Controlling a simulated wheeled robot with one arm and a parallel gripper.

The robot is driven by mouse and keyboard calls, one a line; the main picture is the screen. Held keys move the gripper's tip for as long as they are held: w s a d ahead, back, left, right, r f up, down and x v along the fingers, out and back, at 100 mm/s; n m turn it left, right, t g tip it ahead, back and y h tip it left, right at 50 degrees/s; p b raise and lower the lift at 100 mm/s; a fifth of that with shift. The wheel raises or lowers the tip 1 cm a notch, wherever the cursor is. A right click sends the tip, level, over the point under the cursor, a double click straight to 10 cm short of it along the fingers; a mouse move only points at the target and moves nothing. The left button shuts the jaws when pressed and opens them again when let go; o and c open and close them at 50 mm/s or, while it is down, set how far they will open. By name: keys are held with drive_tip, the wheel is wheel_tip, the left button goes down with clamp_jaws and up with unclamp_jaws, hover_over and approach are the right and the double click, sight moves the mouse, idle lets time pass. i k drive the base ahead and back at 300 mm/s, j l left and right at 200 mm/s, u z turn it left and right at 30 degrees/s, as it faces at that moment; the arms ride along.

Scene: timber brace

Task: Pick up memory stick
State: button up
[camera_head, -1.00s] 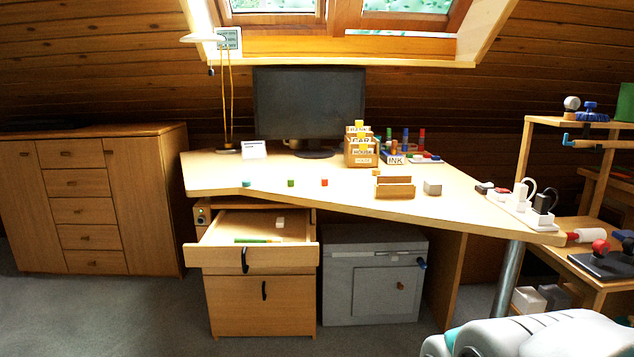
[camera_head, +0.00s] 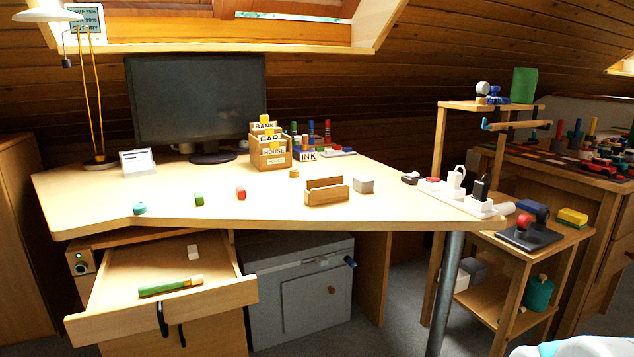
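I cannot tell for sure which thing is the memory stick. Small candidates on the desk (camera_head: 250,212) are a teal piece (camera_head: 139,208), a green block (camera_head: 199,199) and a red block (camera_head: 240,193), set apart near the front edge. A dark small piece (camera_head: 410,178) lies by the white power strip (camera_head: 480,208) at the right. In the open drawer (camera_head: 120,300) lie a green stick with a yellowish end (camera_head: 170,286) and a small white block (camera_head: 192,251). My gripper is not in view; only a white part of my arm shows at the bottom right.
A wooden holder (camera_head: 326,196) and a grey block (camera_head: 363,186) stand mid-desk. A card box (camera_head: 270,151) and monitor (camera_head: 196,100) stand behind. The open drawer juts out in front. A shelf unit (camera_head: 500,262) stands right of the desk's metal leg (camera_head: 446,290).

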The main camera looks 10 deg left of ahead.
sight(240, 192)
drive_tip(key=j+z, duration=0.15)
drive_tip(key=j, duration=0.65)
drive_tip(key=j+z, duration=0.1)
drive_tip(key=j, duration=0.75)
drive_tip(key=j+z, duration=0.15)
drive_tip(key=j, duration=0.7)
drive_tip(key=j+z, duration=0.1)
drive_tip(key=j, duration=0.7)
drive_tip(key=k+j+z, duration=0.15)
drive_tip(key=j, duration=0.7)
drive_tip(key=i+l, duration=0.15)
